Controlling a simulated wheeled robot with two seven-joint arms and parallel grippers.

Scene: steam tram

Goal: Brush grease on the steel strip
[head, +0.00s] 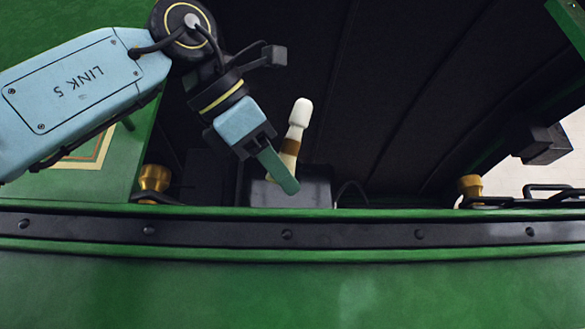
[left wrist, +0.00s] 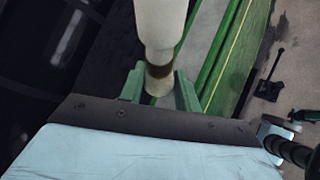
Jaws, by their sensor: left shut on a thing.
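My left gripper (head: 286,176) is shut on a pale brush (head: 298,122) with a brown band. The brush stands slightly tilted, its white rounded end up. In the left wrist view, the brush (left wrist: 160,25) sits between the two green fingers. Its bristles cannot be made out. A dark riveted strip (head: 350,233), which looks like the steel strip, runs across the green beam in front of and below the gripper. The brush appears apart from it. No grease can be told on it.
A black box (head: 318,188) stands behind the gripper, just past the beam. Brass fittings stand at the left (head: 154,180) and right (head: 471,188). The space above the strip's right half is clear.

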